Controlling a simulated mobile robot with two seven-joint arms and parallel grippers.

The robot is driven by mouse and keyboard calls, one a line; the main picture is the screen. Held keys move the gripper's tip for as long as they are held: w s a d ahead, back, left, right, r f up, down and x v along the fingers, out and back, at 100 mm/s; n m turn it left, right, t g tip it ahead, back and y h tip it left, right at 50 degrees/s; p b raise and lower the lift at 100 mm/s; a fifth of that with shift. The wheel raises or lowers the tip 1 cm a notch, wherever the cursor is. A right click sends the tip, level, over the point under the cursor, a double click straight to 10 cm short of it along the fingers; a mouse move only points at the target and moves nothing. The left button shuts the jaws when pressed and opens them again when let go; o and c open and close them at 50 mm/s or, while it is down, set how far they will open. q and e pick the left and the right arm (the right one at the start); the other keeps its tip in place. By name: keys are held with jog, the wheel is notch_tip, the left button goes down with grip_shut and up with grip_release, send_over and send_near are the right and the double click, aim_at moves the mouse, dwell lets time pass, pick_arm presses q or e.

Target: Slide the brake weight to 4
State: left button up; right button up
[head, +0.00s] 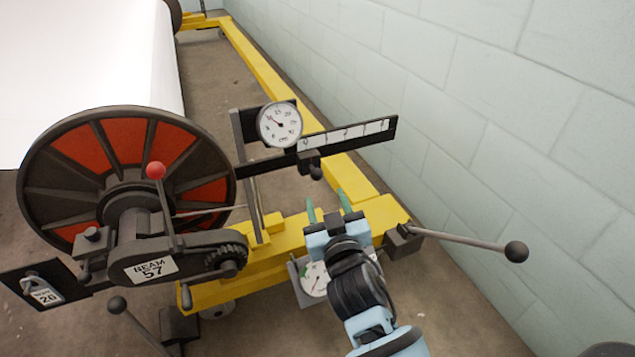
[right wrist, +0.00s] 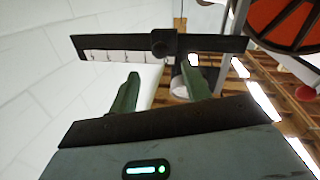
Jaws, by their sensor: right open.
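The brake weight (head: 311,164) is a small dark block with a knob, hanging on the dark lever arm (head: 264,167). It sits near the left end of the lever's white scale (head: 345,135); the scale's numbers are too small to read surely. In the right wrist view the weight (right wrist: 163,43) sits at the right end of the scale (right wrist: 112,56). My right gripper (head: 328,203) is open, its green fingers pointing up towards the lever from below. In the right wrist view its fingertips (right wrist: 160,82) are empty and apart from the weight. My left gripper is out of view.
A round dial gauge (head: 280,125) stands just above the lever. A large beam flange with red panels (head: 128,145) and a red-knobbed lever (head: 156,171) are at left. A knobbed bar (head: 470,241) sticks out right of the yellow frame (head: 375,212). A block wall (head: 500,110) bounds the right.

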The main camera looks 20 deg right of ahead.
aim_at(318, 179)
jog(key=w, duration=0.2)
jog(key=w+b, duration=0.1)
jog(key=w+d, duration=0.1)
jog(key=w, duration=0.1)
jog(key=shift+w+f, duration=0.1)
jog(key=shift+w, duration=0.25)
jog(key=shift+w+b, duration=0.35)
jog(key=shift+w, duration=0.3)
grip_shut()
